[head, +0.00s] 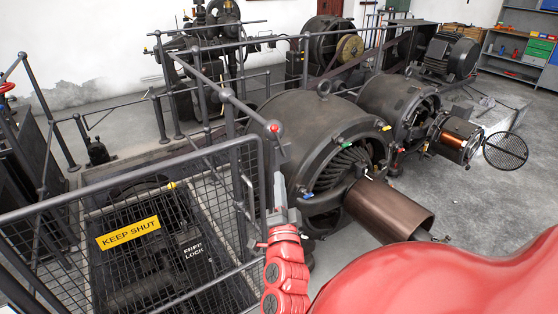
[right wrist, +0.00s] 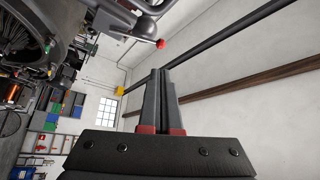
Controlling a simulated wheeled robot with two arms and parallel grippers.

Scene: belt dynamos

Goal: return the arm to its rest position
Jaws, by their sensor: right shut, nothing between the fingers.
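My right gripper (head: 278,160) points up beside the corner of the mesh guard in the head view, at the top of my red arm. In the right wrist view its two dark fingers (right wrist: 161,78) stand side by side, shut, with nothing seen between them. A red ball knob (right wrist: 160,44) on a grey rod shows just beyond the fingertips; it looks apart from them. My left gripper is in neither view.
A mesh guard (head: 60,222) with a yellow KEEP SHUT sign (head: 128,233) stands left of my arm. A dynamo (head: 310,130) with a brown cylinder (head: 390,208) stands close behind and right. Grey railings cross behind. Open floor (head: 485,205) lies at the right.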

